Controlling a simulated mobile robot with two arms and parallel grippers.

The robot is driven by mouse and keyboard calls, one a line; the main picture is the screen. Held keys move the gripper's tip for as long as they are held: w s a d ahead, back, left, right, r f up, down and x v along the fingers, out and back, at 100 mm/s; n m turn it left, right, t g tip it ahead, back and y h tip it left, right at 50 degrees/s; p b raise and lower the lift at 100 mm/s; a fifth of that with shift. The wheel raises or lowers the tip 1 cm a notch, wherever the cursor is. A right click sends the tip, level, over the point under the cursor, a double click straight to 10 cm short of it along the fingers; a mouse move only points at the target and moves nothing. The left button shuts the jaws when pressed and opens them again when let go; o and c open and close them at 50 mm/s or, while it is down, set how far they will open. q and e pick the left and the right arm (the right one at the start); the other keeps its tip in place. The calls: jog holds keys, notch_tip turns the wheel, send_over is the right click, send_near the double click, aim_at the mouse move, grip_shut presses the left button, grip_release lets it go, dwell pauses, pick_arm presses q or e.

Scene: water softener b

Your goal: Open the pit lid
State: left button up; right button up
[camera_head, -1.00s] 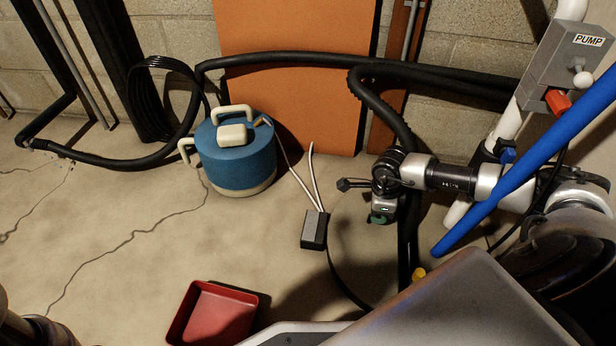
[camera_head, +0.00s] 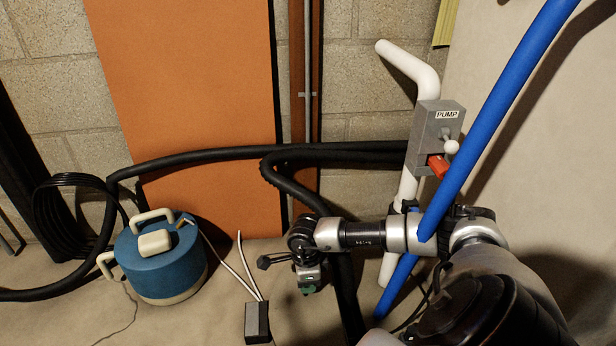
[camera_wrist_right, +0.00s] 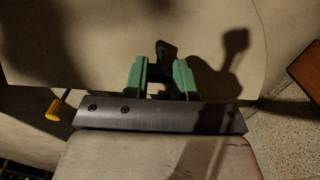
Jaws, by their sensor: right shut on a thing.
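In the wrist view, a pale, broad plate with a rounded edge (camera_wrist_right: 100,45) lies below my right gripper; it looks like the pit lid, though its full outline is cut off. My right gripper (camera_wrist_right: 162,75) has green fingers shut on a small dark handle (camera_wrist_right: 165,48) over this plate. In the head view, my right gripper (camera_head: 307,288) points down at the floor, right of a grey box. The lid does not stand out there, and I cannot tell whether it is raised. My left gripper is out of view.
A blue tank (camera_head: 160,265) with cream handles stands left, near an orange panel (camera_head: 190,100). A small grey box (camera_head: 257,322) with cables lies on the floor. A black hose (camera_head: 210,155) runs along the wall. A blue pole (camera_head: 500,115) crosses before the pump switch box (camera_head: 437,135).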

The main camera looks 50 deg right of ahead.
jog(key=shift+w+a+r+p, duration=0.4)
jog(key=shift+a+r+p, duration=0.1)
jog(key=shift+r, duration=0.1)
jog(key=shift+w+a+r+p, duration=0.35)
jog(key=shift+w+a+r, duration=0.1)
jog(key=shift+r, duration=0.15)
jog(key=shift+w+a+r, duration=0.25)
jog(key=shift+a, duration=0.05)
jog(key=w+a+r, duration=0.1)
jog(key=w+a+r+p, duration=0.1)
jog(key=a, duration=0.1)
jog(key=shift+w+p, duration=0.15)
jog(key=shift+p, duration=0.15)
